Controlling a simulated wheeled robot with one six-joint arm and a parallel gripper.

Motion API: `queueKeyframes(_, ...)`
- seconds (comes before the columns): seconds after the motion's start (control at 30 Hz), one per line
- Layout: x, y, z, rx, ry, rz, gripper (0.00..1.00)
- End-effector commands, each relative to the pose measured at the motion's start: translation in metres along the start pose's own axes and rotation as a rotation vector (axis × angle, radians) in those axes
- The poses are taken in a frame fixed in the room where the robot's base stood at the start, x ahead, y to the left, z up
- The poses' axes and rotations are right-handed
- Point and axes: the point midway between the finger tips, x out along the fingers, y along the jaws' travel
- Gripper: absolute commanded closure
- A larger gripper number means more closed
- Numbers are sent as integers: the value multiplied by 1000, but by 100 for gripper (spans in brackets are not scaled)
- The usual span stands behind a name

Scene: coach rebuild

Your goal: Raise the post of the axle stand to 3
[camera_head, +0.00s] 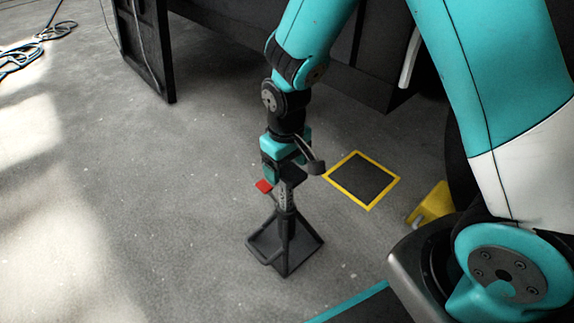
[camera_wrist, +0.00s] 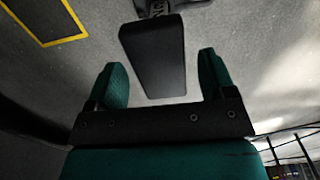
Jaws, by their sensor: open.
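The dark axle stand (camera_head: 262,247) stands upright on the floor, with a square base and a central post (camera_head: 286,198) marked with small light figures that I cannot read. A red piece (camera_head: 264,186) sticks out to the left near the top of the post. My gripper (camera_head: 284,172) is at the top of the stand and partly hides it. In the wrist view my gripper (camera_wrist: 162,65) is open, with a green finger on each side of a dark flat block (camera_wrist: 153,50), which looks like the stand's head. Gaps show on both sides of the block.
A yellow-framed dark square (camera_head: 362,180) lies on the floor right of the stand. A yellow object (camera_head: 432,204) stands farther right, near my body. Dark bodywork (camera_head: 375,70) is behind the arm. Cables (camera_head: 22,56) lie at the far left. The floor left of the stand is clear.

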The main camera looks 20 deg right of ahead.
Motion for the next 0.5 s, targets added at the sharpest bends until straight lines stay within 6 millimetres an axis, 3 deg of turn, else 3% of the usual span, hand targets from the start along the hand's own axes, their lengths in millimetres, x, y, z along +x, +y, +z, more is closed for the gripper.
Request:
queueKeyframes(0.07, 0, 0, 0, 0, 0, 0, 23)
queueKeyframes(0.37, 0, 0, 0, 0, 0, 0, 92)
queueKeyframes(0.5, -4, 0, 0, 0, -1, 0, 92)
